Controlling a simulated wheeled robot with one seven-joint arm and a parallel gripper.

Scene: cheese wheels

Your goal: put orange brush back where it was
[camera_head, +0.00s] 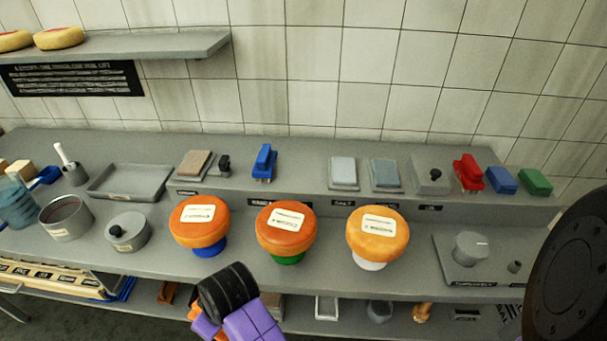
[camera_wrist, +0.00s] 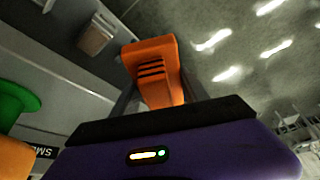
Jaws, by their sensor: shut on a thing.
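The orange brush (camera_wrist: 155,70) is between the fingers of my gripper (camera_wrist: 157,90) in the wrist view. Its ribbed orange handle faces the camera, and its lower end is hidden behind the gripper body. In the head view my black and purple gripper (camera_head: 228,292) is at the bottom middle, in front of the counter and below the cheese wheels. A bit of orange shows beside it, but its fingertips are hard to make out. A blue brush (camera_head: 263,163) and a red brush (camera_head: 468,172) stand upright on the raised back shelf.
Three orange cheese wheels (camera_head: 287,229) stand on coloured stands along the counter. The raised shelf (camera_head: 305,172) has bare room between the blue brush and the grey blocks (camera_head: 343,172). Blue (camera_head: 502,180) and green (camera_head: 535,182) blocks sit at right. A lower shelf holds small items.

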